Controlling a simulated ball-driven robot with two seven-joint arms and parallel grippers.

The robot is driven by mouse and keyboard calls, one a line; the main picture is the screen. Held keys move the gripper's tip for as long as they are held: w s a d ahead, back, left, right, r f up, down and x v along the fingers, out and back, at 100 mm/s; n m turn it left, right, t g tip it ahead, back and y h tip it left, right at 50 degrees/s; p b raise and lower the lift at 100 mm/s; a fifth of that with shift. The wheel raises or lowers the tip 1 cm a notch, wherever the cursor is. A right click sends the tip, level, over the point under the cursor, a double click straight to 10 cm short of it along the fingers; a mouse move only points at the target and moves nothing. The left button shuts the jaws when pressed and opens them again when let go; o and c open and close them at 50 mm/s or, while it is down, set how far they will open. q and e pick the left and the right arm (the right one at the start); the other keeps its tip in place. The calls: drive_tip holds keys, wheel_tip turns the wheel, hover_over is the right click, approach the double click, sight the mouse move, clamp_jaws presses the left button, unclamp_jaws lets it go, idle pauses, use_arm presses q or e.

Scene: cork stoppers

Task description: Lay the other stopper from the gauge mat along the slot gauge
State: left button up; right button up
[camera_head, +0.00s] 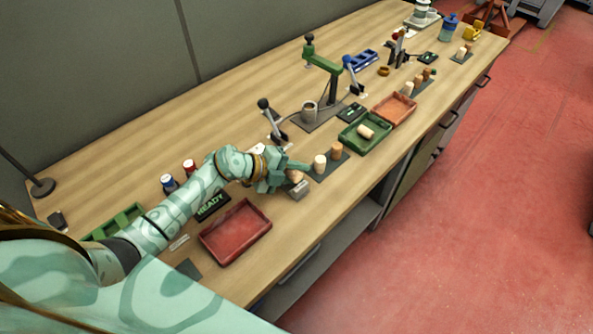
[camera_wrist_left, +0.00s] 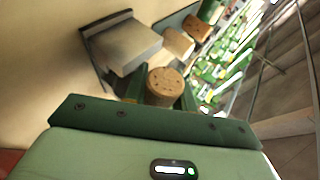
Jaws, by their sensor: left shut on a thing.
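My left gripper (camera_head: 287,178) is shut on a speckled brown cork stopper (camera_wrist_left: 163,84), whose round end faces the wrist camera. In the head view, the gripper is beside the slot gauge (camera_head: 299,191), a small grey block near the table's front. The gauge also shows in the left wrist view (camera_wrist_left: 130,46), just beyond the held stopper. Whether the held stopper touches the gauge is unclear. My right gripper is not in view.
A red tray (camera_head: 212,241) lies nearer me. A green tray (camera_head: 352,143) with a lying stopper and an orange tray (camera_head: 404,116) are beyond the mat. A lever stand (camera_head: 333,90) with a metal cup (camera_head: 309,112) is behind. The table's front edge is close.

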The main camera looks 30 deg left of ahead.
use_arm(q)
drive_tip(key=shift+s+a+f, duration=0.1)
drive_tip(key=shift+s+f, duration=0.05)
drive_tip(key=shift+f, duration=0.1)
idle(0.6)
drive_tip(key=o, duration=1)
drive_tip(key=shift+s+f, duration=0.1)
drive_tip(key=shift+s+a+r+p, duration=0.2)
drive_tip(key=shift+a+r+p, duration=0.1)
drive_tip(key=shift+a+p, duration=0.15)
drive_tip(key=r+p+v, duration=0.1)
drive_tip(key=p+v, duration=0.1)
drive_tip(key=v, duration=1.3)
drive_tip(key=shift+d, duration=0.2)
drive_tip(key=shift+w, duration=0.1)
